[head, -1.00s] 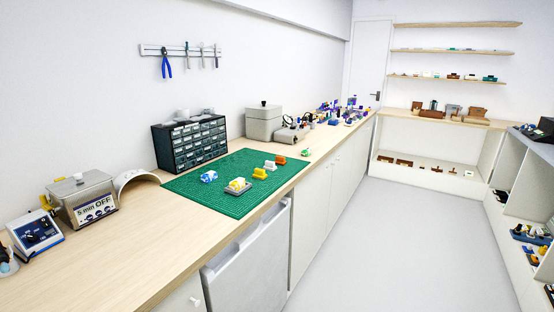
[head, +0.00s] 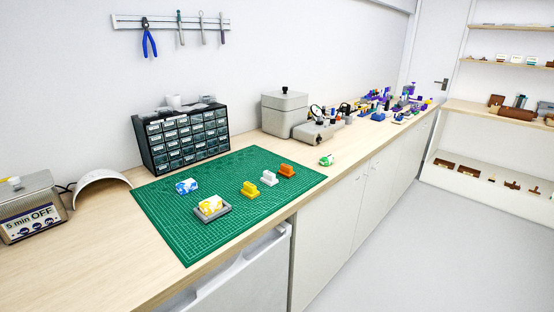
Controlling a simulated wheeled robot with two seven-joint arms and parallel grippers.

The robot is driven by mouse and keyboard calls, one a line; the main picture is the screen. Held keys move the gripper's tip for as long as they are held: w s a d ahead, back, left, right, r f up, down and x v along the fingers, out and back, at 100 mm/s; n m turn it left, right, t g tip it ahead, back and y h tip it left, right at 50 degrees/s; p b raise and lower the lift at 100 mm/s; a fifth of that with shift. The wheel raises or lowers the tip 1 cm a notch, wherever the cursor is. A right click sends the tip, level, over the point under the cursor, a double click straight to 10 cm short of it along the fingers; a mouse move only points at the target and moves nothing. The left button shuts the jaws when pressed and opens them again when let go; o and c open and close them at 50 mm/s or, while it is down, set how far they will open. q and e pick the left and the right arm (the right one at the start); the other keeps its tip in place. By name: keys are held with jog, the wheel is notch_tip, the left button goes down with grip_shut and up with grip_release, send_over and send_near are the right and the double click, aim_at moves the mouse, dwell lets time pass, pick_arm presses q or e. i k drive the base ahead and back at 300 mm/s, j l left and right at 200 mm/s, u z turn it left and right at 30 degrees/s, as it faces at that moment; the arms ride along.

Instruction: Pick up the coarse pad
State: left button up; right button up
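A green gridded cutting mat (head: 185,236) lies on the bench. Three small handled blocks stand in a diagonal row on it: a yellow one (head: 249,190), a white one (head: 269,179) and an orange one (head: 287,171). They look like pads, but I cannot tell from this view which is the coarse one. Left of them, a yellow and white piece (head: 210,204) sits in a grey tray (head: 214,216). A blue and white piece (head: 187,187) lies behind it. Neither of my grippers is in view.
A drawer cabinet (head: 182,139) stands behind the mat, with a grey lidded box (head: 285,112) to its right. An ultrasonic cleaner (head: 30,207) is at the left. A green and white piece (head: 326,160) lies right of the mat. The mat's front area is clear.

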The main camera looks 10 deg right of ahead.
aim_at(286, 171)
jog(key=i+l+u, duration=0.15)
jog(key=l, duration=0.25)
jog(key=i+l+u, duration=0.2)
jog(key=l, duration=0.25)
jog(key=i+l+u, duration=0.15)
jog(key=l, duration=0.35)
jog(key=i+l+u, duration=0.2)
jog(key=l, duration=0.3)
jog(key=i+l+u, duration=0.15)
jog(key=l, duration=0.35)
jog(key=l+u, duration=0.15)
jog(key=l, duration=0.35)
